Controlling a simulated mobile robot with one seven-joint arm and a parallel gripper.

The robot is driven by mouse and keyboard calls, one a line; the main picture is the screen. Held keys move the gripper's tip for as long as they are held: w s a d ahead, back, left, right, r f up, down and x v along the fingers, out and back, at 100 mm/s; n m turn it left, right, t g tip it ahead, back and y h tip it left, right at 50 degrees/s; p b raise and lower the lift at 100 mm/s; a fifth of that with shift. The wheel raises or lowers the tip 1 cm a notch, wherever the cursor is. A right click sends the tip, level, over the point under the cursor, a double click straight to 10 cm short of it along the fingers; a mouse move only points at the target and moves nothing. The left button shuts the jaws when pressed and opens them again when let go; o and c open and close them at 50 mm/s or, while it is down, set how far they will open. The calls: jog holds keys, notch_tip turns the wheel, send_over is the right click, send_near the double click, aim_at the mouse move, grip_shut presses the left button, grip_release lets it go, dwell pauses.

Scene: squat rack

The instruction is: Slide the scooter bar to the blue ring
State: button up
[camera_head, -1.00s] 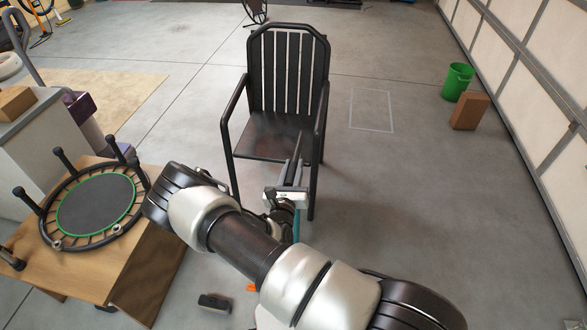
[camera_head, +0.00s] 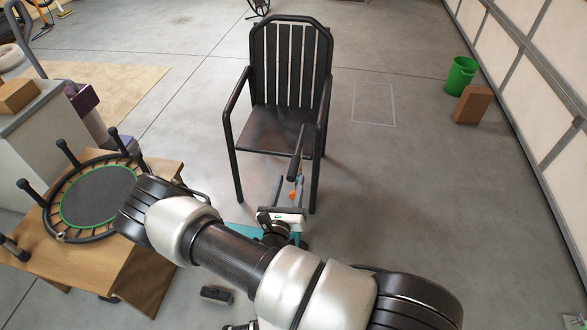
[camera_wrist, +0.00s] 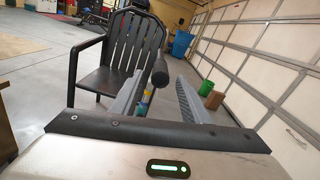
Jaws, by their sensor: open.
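A dark bar with a thick black grip (camera_head: 296,158), seemingly the scooter bar, rises in front of the chair in the head view. In the wrist view its round black end (camera_wrist: 160,72) shows between and beyond my fingers. My gripper (camera_head: 289,182) is open, with its fingers pointing at the chair and the bar close by their tips. In the wrist view the fingers (camera_wrist: 158,88) are wide apart and I see no clear grasp. A teal part (camera_head: 238,230), perhaps of the scooter, shows low beside my wrist. A blue ring cannot be made out clearly; my arm hides much of the scooter.
A black chair (camera_head: 278,128) stands right behind the bar. A small trampoline (camera_head: 100,195) lies on a wooden table (camera_head: 150,270) at left. A green bucket (camera_head: 461,75) and brown block (camera_head: 472,104) stand at right. The floor right of the chair is clear.

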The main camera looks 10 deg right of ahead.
jog(key=v, duration=0.8)
jog(key=shift+w+r, duration=0.1)
jog(key=s+d+r+m+g+h+p, duration=0.25)
jog(key=d+r+m+g, duration=0.2)
jog(key=r+m, duration=0.3)
jog(key=s+d+r+m+g+h+p, duration=0.1)
jog(key=s+d+r+m+g, duration=0.25)
jog(key=r+m+g, duration=0.45)
jog(key=s+d+r+m+g+h+p, duration=0.25)
jog(key=d+r+m, duration=0.3)
jog(key=r, duration=0.35)
jog(key=s+a+r+m+t+y+p, duration=0.1)
jog(key=s+a+r+m+y, duration=0.1)
jog(key=r, duration=0.5)
jog(key=s+a+r+m+t+y+p, duration=0.1)
jog(key=s+a+r+m+y+p, duration=0.1)
jog(key=r+m+y, duration=0.4)
jog(key=s+a+r+m+t+y+p, duration=0.1)
jog(key=s+a+r+m+t+y, duration=0.1)
jog(key=r, duration=0.8)
jog(key=s+a+m+y, duration=0.1)
jog(key=s+m+y, duration=0.1)
jog(key=shift+s+a+m+y, duration=0.35)
jog(key=shift+a+m+y, duration=0.05)
